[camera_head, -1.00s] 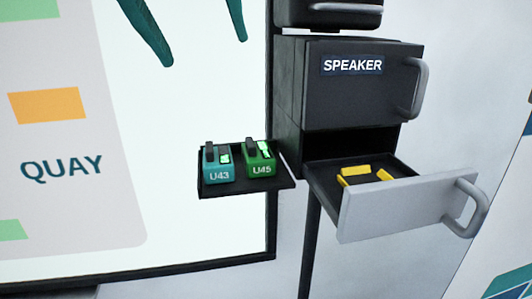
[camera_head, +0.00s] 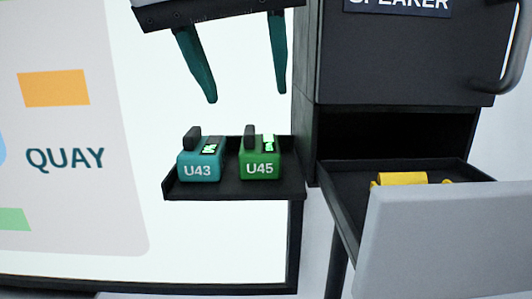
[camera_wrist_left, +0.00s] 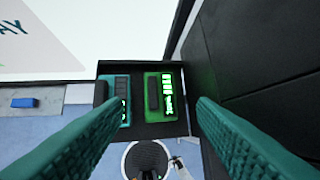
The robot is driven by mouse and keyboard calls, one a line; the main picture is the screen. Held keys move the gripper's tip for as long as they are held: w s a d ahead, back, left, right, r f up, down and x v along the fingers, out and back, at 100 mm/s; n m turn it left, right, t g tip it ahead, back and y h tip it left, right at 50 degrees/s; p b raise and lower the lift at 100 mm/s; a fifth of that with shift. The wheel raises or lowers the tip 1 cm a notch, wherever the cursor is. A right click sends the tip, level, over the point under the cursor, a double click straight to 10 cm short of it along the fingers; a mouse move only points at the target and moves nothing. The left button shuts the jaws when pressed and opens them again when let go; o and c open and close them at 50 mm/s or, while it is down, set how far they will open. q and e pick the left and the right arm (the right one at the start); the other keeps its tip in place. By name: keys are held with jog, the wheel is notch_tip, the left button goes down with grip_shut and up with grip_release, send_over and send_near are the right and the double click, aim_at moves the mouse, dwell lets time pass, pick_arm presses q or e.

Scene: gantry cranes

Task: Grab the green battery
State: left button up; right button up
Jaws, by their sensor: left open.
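The green battery (camera_head: 260,164), marked U45, stands upright on a small black shelf (camera_head: 235,188). It has a dark handle and a lit green display on top. A teal battery (camera_head: 200,166), marked U43, stands to its left, a small gap apart. My left gripper (camera_head: 245,98) is open and empty above the shelf, its two teal fingers pointing down. In the left wrist view the green battery (camera_wrist_left: 160,97) lies between the open fingers, below them, with the teal battery (camera_wrist_left: 117,105) partly behind the left finger. My right gripper is in neither view.
A dark cabinet (camera_head: 410,60) with a SPEAKER label stands right of the shelf. Its grey-fronted drawer (camera_head: 450,240) is open and holds yellow pieces (camera_head: 403,179). A white board (camera_head: 130,235) with QUAY lettering is behind the shelf.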

aim_at(254, 131)
pick_arm(q)
jog(key=shift+w+a+f, duration=0.1)
jog(key=shift+w+f, duration=0.15)
jog(key=shift+f, duration=0.3)
jog(key=shift+w+a+f, duration=0.1)
jog(key=shift+w+f, duration=0.1)
jog(key=shift+f, duration=0.3)
jog(key=p+x, duration=0.1)
jog(key=x, duration=0.1)
jog(key=p+x, duration=0.1)
jog(key=x, duration=0.1)
jog(key=shift+d+f, duration=0.15)
jog(key=shift+d, duration=0.3)
jog(key=shift+w+f, duration=0.2)
jog(key=shift+f, duration=0.2)
jog(key=c, duration=0.9)
jog(key=shift+o, duration=0.2)
jog(key=shift+r, duration=0.1)
